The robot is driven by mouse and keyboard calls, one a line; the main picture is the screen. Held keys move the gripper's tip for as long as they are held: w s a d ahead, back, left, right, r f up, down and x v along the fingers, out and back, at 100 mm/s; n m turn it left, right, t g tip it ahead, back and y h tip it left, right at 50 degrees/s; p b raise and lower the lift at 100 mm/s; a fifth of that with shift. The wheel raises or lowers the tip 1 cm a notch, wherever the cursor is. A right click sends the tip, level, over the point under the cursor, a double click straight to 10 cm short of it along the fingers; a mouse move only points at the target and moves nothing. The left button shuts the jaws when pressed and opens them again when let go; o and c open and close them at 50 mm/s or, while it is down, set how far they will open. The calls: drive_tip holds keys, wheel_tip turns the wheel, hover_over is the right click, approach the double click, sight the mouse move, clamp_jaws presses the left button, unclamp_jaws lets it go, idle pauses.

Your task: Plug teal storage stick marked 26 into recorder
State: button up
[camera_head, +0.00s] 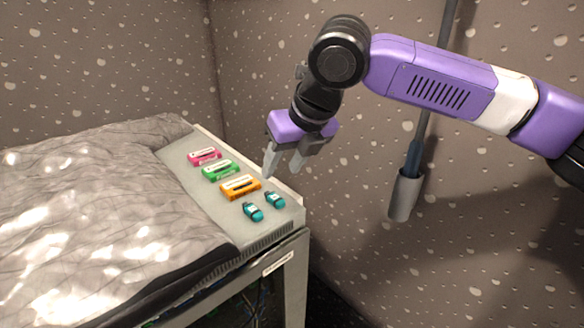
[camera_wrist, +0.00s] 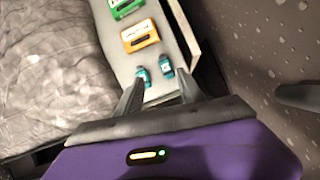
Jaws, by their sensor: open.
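Two teal storage sticks lie on the bare end of the grey console top. One teal stick (camera_head: 252,211) is nearer the front in the head view, and it shows on the left in the wrist view (camera_wrist: 144,77). The other teal stick (camera_head: 275,200) is to its right, and it shows on the right in the wrist view (camera_wrist: 166,66). Their labels are too small to read. My gripper (camera_head: 282,173) is open and empty above the console's right edge, apart from both sticks; its fingers also show in the wrist view (camera_wrist: 161,90). I cannot identify a recorder.
An orange cassette-like block (camera_head: 240,187), a green one (camera_head: 220,170) and a pink one (camera_head: 204,156) lie in a row on the console (camera_head: 230,225). A crumpled grey cover (camera_head: 90,215) lies over the left side. A wall holder (camera_head: 404,195) stands at right.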

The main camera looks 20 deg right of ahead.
sight(279, 200)
drive_tip(key=f+n+b, duration=0.1)
drive_tip(key=f+b, duration=0.2)
drive_tip(key=f, duration=0.1)
drive_tip(key=f+n+b, duration=0.1)
drive_tip(key=f+b, duration=0.1)
drive_tip(key=shift+w+d+f+n+g+h+b, duration=0.1)
drive_tip(key=shift+w+d+n+g+h+b, duration=0.15)
drive_tip(key=shift+n+g+h+b, duration=0.1)
drive_tip(key=shift+w+a+f+p, duration=0.1)
drive_tip(key=shift+w+a+p, duration=0.1)
drive_tip(key=shift+p, duration=0.3)
drive_tip(key=shift+x, duration=1.4)
clamp_jaws()
drive_tip(key=shift+r+p, duration=2.6)
drive_tip(key=shift+p, duration=0.1)
